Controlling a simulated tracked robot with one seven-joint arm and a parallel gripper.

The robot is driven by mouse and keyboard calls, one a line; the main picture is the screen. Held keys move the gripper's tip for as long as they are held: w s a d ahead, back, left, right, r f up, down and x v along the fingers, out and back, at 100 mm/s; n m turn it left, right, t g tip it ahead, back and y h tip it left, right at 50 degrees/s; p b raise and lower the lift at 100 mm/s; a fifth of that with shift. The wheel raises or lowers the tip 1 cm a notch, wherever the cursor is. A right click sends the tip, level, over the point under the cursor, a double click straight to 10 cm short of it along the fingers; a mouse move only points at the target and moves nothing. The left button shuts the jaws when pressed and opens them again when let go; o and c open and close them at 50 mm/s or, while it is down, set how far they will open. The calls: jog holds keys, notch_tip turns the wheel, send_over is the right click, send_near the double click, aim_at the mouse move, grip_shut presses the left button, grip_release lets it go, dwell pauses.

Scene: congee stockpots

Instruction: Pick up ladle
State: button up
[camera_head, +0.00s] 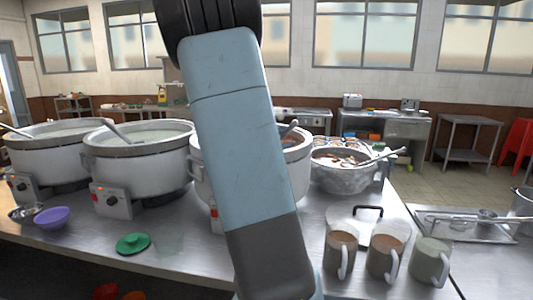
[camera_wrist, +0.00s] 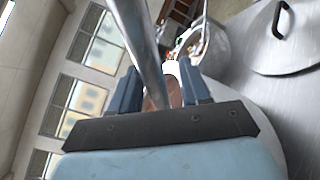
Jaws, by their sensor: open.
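A steel ladle handle (camera_wrist: 140,45) runs from the top of the wrist view down between the two dark blue fingers of my gripper (camera_wrist: 161,88). The fingers are open, with a gap visible beside the handle; I cannot tell whether either touches it. In the head view my arm hides the gripper. A ladle handle (camera_head: 289,128) shows in the third pot (camera_head: 297,165), just right of my arm. Other ladles stand in the middle pot (camera_head: 118,131) and the far left pot (camera_head: 14,130). The ladle's bowl end is hidden.
A metal bowl (camera_head: 343,180) with utensils stands right of the third pot. A lid with a black handle (camera_head: 368,211) and three mugs (camera_head: 386,258) are at the front right.

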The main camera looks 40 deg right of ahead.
jog(key=shift+c, duration=0.2)
grip_shut()
dwell(1.1)
